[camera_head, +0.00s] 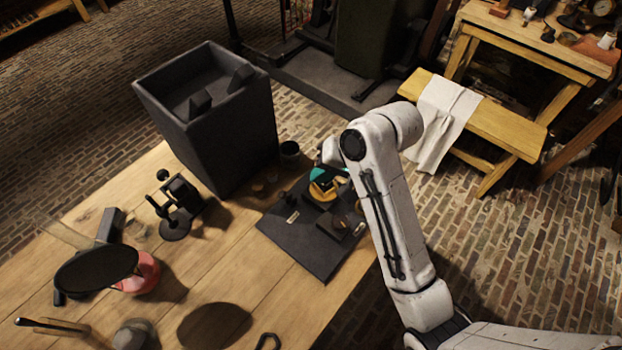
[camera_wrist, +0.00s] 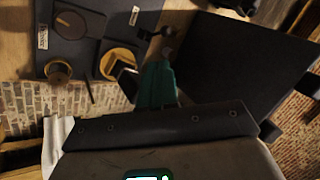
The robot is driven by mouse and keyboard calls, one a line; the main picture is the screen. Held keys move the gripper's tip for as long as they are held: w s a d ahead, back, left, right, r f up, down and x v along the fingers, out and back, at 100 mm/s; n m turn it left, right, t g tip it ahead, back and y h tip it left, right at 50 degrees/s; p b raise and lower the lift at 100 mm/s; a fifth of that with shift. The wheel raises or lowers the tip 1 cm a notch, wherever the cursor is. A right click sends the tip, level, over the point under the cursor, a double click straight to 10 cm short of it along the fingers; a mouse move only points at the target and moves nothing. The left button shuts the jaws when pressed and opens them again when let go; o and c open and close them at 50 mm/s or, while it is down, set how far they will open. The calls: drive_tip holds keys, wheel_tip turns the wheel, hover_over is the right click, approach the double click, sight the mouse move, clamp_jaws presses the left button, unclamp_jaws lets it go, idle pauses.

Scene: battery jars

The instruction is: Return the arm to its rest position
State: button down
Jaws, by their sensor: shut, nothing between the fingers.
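My white arm reaches up from the lower right in the head view and bends down over the table. My gripper (camera_head: 322,174) is over a dark board, with teal parts showing at its end. In the wrist view my gripper (camera_wrist: 157,85) is shut, and I see nothing held in it. The dark board (camera_head: 296,246) lies near the table's right edge and holds a yellow piece (camera_head: 322,192). The yellow piece also shows in the wrist view (camera_wrist: 119,55). The gap between the fingertips and the board cannot be judged.
A tall dark bin (camera_head: 225,130) stands at the table's back, close to the gripper. A black stand (camera_head: 175,225) and a red jar (camera_head: 146,272) stand left on the wooden table (camera_head: 235,270). A bench (camera_head: 500,120) is right, beyond open brick floor.

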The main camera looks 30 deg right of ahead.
drive_tip(key=shift+v, duration=0.9)
